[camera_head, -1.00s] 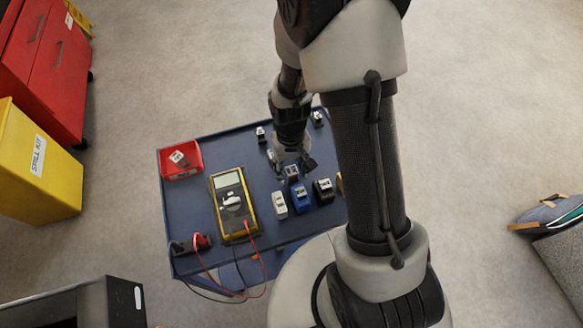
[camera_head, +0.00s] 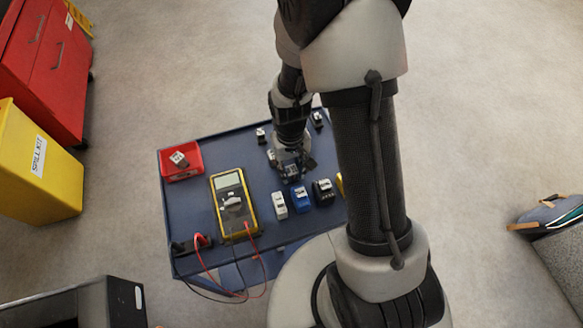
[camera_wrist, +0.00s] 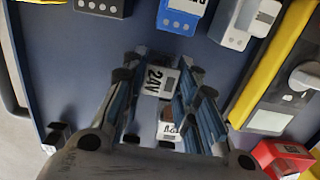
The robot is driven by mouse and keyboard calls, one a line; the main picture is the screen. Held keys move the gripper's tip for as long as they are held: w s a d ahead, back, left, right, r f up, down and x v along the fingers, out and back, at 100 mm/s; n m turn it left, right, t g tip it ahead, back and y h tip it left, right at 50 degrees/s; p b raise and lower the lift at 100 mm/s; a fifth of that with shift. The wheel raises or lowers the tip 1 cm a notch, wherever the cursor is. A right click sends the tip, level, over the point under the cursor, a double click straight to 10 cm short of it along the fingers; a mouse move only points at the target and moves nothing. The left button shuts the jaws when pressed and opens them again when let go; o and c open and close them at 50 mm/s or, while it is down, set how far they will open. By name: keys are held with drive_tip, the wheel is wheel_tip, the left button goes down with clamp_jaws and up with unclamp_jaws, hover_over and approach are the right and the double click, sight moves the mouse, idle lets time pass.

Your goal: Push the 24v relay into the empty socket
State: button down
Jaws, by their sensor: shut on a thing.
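The 24V relay (camera_wrist: 158,82) is a small pale block with a "24V" label, between my gripper's fingers in the wrist view. My gripper (camera_wrist: 161,76) is shut on it, low over the blue cart top. In the head view my gripper (camera_head: 290,168) stands just behind a row of a white block (camera_head: 279,205), a blue block (camera_head: 302,198) and a black block (camera_head: 323,191). Whether the relay touches the cart top is unclear. I cannot make out which piece is the empty socket.
A yellow multimeter (camera_head: 234,203) with red and black leads lies left of the row. A red tray (camera_head: 182,174) holding a small block is at the cart's back left. Small dark-based pieces (camera_head: 261,135) (camera_head: 318,119) stand near the back edge. My arm hides the cart's right side.

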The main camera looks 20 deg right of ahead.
sight(292, 169)
drive_tip(key=shift+r+p, duration=2.85)
drive_tip(key=shift+r, duration=0.9)
